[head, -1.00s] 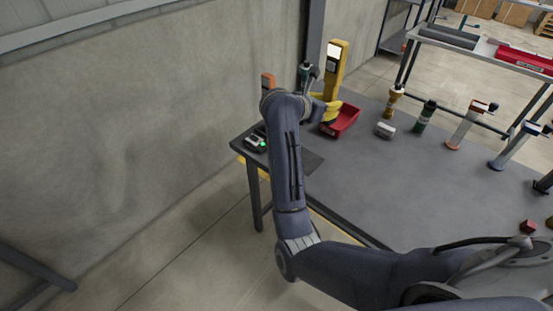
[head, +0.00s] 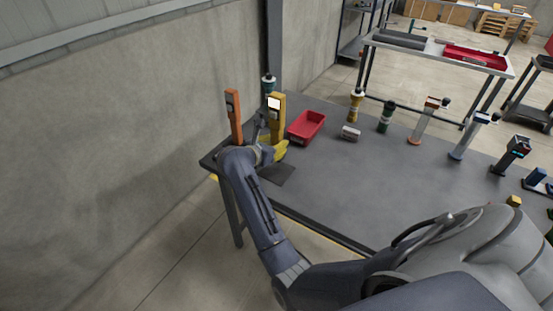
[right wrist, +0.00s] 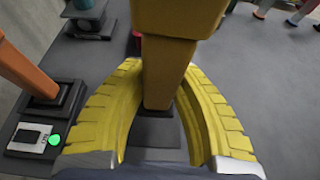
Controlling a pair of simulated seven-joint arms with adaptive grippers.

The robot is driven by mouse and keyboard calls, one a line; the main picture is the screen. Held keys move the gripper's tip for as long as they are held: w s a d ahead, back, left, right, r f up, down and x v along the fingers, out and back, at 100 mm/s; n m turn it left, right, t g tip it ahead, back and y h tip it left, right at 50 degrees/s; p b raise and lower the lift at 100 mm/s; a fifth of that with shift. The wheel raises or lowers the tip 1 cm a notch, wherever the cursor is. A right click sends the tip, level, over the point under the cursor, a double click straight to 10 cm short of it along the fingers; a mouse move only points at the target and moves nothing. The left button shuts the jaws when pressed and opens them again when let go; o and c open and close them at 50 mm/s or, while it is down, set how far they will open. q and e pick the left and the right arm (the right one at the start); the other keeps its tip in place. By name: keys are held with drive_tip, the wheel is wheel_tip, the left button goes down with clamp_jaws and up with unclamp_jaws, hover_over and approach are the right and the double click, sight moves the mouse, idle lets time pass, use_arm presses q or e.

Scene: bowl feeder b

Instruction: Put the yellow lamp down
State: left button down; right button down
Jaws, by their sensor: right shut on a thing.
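The yellow lamp (head: 276,118), a tall block with a pale screen near its top, is upright at the table's far left corner. My right gripper (head: 273,152), with yellow fingers, is shut on it low down. In the right wrist view the yellow lamp (right wrist: 168,75) stands between the curved fingers of the gripper (right wrist: 160,85). Its lower end is over or on a dark square base (right wrist: 158,130); I cannot tell whether it touches. My left gripper is not in view.
An orange lamp (head: 234,115) stands close left of the yellow one, and a dark green-topped device (head: 268,84) behind it. A red tray (head: 307,126) is to the right. Several other devices line the table's far edge. The table's middle (head: 370,185) is clear.

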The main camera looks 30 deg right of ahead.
drive_tip(key=shift+f, duration=3.4)
drive_tip(key=shift+f, duration=0.1)
drive_tip(key=c, duration=1.1)
unclamp_jaws()
